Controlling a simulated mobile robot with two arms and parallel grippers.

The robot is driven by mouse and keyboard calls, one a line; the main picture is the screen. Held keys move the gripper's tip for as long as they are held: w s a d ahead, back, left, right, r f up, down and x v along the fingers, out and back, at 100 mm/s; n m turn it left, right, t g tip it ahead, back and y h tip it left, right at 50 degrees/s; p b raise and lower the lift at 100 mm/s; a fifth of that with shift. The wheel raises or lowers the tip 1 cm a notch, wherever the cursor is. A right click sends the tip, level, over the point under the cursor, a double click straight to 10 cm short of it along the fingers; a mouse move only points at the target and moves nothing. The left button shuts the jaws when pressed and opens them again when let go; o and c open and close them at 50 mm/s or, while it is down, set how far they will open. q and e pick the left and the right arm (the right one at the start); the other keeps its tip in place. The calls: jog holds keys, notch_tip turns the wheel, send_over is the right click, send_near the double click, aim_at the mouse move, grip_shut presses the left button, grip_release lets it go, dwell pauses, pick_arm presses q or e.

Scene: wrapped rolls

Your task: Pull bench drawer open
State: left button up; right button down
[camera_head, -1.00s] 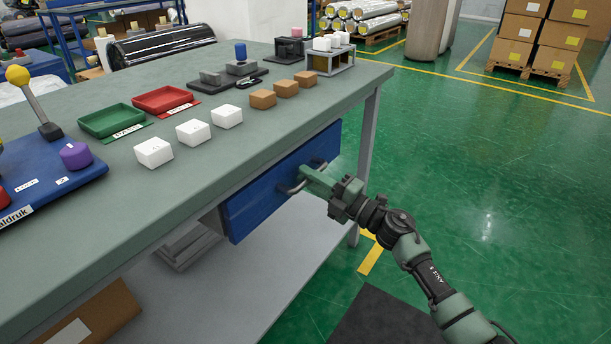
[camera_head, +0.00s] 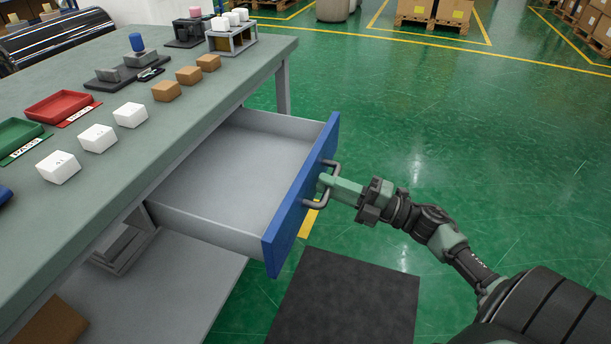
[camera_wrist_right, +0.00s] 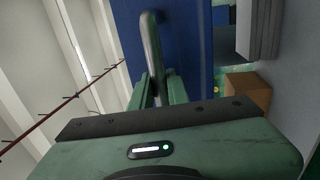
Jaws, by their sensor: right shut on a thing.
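The bench drawer (camera_head: 235,172) stands well out from under the green-grey bench top (camera_head: 150,60). Its grey inside is bare, and its blue front (camera_head: 302,205) faces right. My right gripper (camera_head: 326,183) is shut on the drawer's dark bar handle (camera_head: 331,166). In the right wrist view the handle (camera_wrist_right: 151,50) runs between the two green fingers (camera_wrist_right: 158,88), with the blue front behind it. My left gripper is in neither view.
White boxes (camera_head: 98,138), brown blocks (camera_head: 188,75), a red tray (camera_head: 60,106) and a green tray (camera_head: 18,134) stand on the bench. A dark mat (camera_head: 345,300) lies on the floor below the drawer front.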

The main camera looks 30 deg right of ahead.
jog(key=shift+v, duration=0.75)
jog(key=shift+r, duration=0.1)
jog(key=c, duration=1.4)
grip_release()
jog(key=shift+o, duration=0.2)
jog(key=v, duration=0.8)
